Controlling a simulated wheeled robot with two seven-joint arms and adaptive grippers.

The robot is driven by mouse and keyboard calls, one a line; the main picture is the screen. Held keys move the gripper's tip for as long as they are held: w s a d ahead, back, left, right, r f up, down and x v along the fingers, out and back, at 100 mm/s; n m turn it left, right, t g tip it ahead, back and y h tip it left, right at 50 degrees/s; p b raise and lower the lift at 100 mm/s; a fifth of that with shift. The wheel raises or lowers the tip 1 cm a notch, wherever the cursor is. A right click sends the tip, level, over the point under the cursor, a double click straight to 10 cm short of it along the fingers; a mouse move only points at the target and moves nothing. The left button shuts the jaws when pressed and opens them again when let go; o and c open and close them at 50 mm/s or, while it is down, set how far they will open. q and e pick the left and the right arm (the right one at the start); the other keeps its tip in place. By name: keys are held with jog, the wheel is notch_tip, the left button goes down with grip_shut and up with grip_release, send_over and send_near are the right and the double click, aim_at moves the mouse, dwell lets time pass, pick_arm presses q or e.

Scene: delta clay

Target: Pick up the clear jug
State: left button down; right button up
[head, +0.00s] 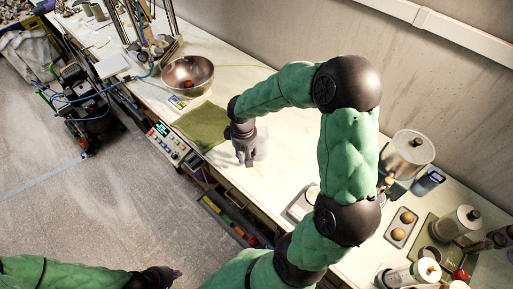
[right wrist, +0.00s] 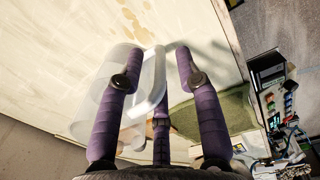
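The clear jug (head: 262,146) stands on the pale workbench and is faint, partly hidden by my right gripper (head: 244,156). In the right wrist view the see-through jug (right wrist: 88,105) lies to the left, with its whitish handle (right wrist: 157,82) between the purple fingers of my right gripper (right wrist: 158,72). The fingers are spread, with a gap between the handle and the right finger. My left gripper (head: 168,277) is at the bottom left of the head view, away from the bench. Its fingers are too small and dark to read.
A green cloth (head: 203,125) lies just left of the jug, with a metal bowl (head: 188,75) behind it. A large pot (head: 407,152), a tray with round brown things (head: 401,227) and several jars stand at the right. The bench beyond the jug is clear.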

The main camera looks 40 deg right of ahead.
grip_shut()
jog(key=shift+r, duration=0.2)
